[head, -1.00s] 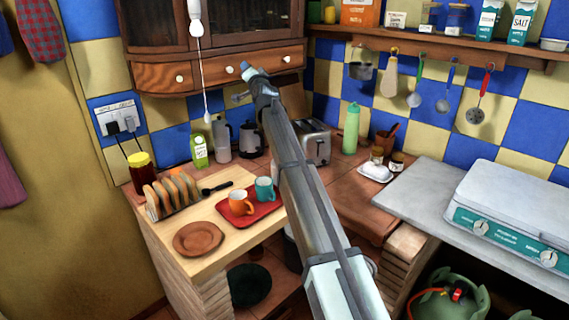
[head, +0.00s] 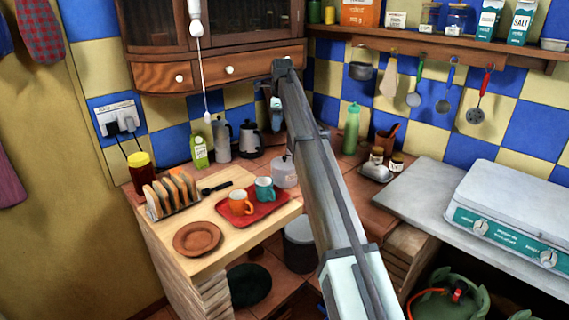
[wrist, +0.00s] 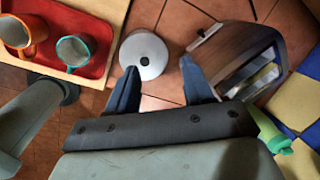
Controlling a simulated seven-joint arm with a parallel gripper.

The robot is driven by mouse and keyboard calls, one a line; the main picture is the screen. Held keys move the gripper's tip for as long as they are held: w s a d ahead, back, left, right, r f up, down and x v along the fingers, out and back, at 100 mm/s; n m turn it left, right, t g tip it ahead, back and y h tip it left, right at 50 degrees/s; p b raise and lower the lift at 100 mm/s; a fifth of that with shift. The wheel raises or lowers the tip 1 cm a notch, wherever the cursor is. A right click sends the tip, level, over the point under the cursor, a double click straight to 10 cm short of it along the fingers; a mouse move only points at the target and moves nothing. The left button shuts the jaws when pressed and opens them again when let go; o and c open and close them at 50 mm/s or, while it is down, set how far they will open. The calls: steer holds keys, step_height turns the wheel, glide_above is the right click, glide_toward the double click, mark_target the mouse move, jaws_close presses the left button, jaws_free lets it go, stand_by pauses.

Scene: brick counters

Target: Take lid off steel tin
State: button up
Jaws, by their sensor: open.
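The steel tin (head: 285,178) stands on the tiled counter behind the red tray, just left of my arm. Its round silver lid (wrist: 143,52) with a dark knob is on it and shows from above in the wrist view. My gripper (wrist: 160,86) is open and empty, its two blue fingers pointing toward the counter. The lid is beyond the fingertips, left of the middle of the gap and nearer the left finger. In the head view the gripper (head: 276,112) is small and partly hidden by my arm, above the tin.
The red tray (head: 262,213) with an orange mug (head: 240,202) and a teal mug (head: 264,189) is left of the tin. A kettle (head: 249,140) stands behind. A wooden cupboard (head: 205,75) overhangs the counter.

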steer(key=s+d+m+g+h, duration=0.1)
steer(key=s+d+m+g, duration=0.1)
steer(key=d+m, duration=0.1)
glide_above(285, 157)
step_height(285, 157, down, 8)
steer(key=shift+r, duration=0.15)
steer(key=shift+w+a+f, duration=0.1)
steer(key=shift+f, duration=1.35)
steer(key=shift+w+f, duration=0.1)
steer(key=shift+f, duration=1.35)
steer(key=shift+c, duration=0.4)
jaws_close()
